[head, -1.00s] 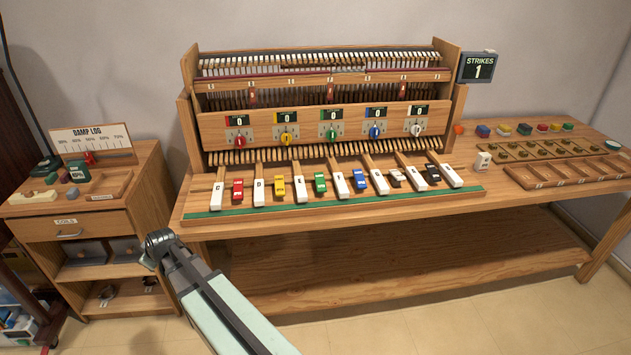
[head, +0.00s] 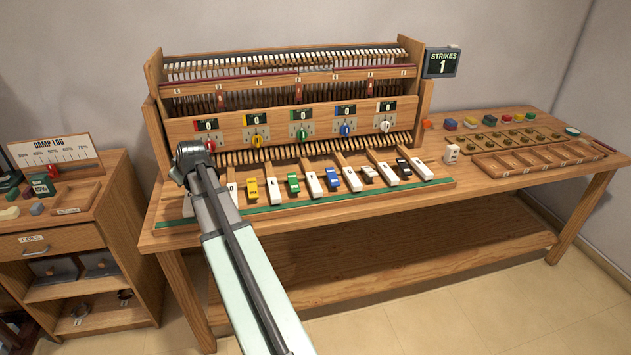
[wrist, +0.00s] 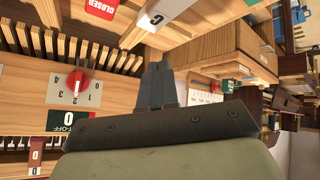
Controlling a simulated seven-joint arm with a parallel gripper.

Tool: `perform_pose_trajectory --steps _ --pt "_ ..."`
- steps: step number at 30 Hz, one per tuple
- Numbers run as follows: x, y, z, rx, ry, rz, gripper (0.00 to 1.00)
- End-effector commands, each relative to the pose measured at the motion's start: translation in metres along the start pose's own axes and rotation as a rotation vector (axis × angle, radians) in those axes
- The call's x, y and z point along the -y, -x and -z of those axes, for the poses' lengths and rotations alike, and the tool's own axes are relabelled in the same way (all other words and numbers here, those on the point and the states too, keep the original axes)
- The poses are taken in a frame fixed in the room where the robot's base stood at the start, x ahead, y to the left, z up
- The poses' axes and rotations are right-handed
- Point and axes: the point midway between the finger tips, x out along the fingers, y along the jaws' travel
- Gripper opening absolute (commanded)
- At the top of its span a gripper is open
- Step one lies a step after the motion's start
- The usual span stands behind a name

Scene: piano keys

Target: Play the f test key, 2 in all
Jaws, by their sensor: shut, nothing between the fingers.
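The row of test keys runs along the front of the bench in the head view. The F key (head: 314,186) looks to be the fourth white key, between the green and blue blocks; its letter is too small to be sure. My gripper (wrist: 158,68) is shut and empty in the wrist view. The white C key (wrist: 165,14) and a red block marked CLOSED (wrist: 101,8) show beyond its tips. In the head view my arm hides the gripper and the left end of the key row. The strikes display (head: 442,62) reads 1.
A dial panel (head: 275,129) rises behind the keys, with a red dial (wrist: 77,82) near my gripper in the wrist view. A damp log cabinet (head: 40,246) stands left. Trays (head: 535,160) and small blocks lie right. The air above the right-hand keys is clear.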

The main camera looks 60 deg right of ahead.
Motion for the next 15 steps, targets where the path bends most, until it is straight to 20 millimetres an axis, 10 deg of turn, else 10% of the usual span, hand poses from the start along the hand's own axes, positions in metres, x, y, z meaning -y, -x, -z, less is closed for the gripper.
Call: perform_pose_trajectory --steps 15 --pt "-0.157 0.079 -0.095 0.243 -0.311 -0.077 0.0"
